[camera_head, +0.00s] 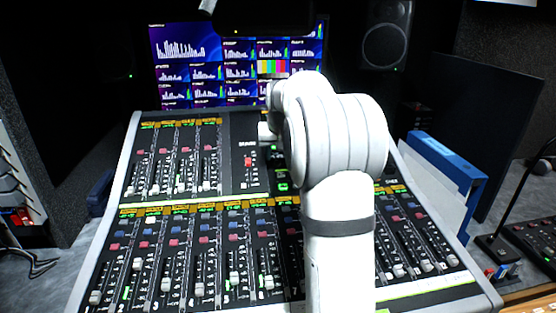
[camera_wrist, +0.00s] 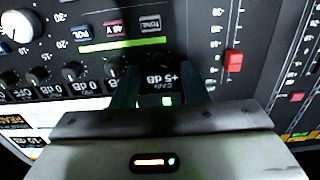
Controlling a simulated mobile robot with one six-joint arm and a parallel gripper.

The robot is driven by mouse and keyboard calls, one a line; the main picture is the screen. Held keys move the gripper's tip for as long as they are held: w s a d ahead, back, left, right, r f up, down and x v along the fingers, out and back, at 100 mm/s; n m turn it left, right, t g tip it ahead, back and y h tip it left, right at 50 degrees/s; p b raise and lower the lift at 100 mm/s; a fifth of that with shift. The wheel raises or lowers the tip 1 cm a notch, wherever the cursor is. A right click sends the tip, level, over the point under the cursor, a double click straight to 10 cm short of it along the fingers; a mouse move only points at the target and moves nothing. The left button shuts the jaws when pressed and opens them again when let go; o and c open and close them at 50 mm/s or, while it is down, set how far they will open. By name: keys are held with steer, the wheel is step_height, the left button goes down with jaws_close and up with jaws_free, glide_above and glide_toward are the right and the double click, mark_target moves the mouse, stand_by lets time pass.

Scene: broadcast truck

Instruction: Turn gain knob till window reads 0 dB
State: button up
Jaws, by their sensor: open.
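In the wrist view the console panel appears upside down. The fingers of my gripper (camera_wrist: 160,82) are open and reach down over the panel, one on each side of a dark area where a label (camera_wrist: 161,77) seems to read +5 dB, with small GAIN lettering below it. The gain knob itself is dark, and I cannot make out its outline or whether the fingers touch it. A small green light shows between the fingers. A bright display (camera_wrist: 22,140) at the lower left has inverted text, possibly 10 dB. In the head view my arm hides my gripper.
The mixing console (camera_head: 132,170) carries rows of faders and buttons. Small knobs (camera_wrist: 72,72), a large white knob (camera_wrist: 18,25) and a red fader cap (camera_wrist: 233,60) surround my fingers. Behind stand a monitor (camera_head: 185,50) and a speaker (camera_head: 386,45); a blue folder (camera_head: 455,160) is at right.

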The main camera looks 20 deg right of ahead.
steer(key=shift+x, duration=1.05)
steer(key=shift+s, duration=0.1)
steer(key=shift+c, duration=0.2)
jaws_close()
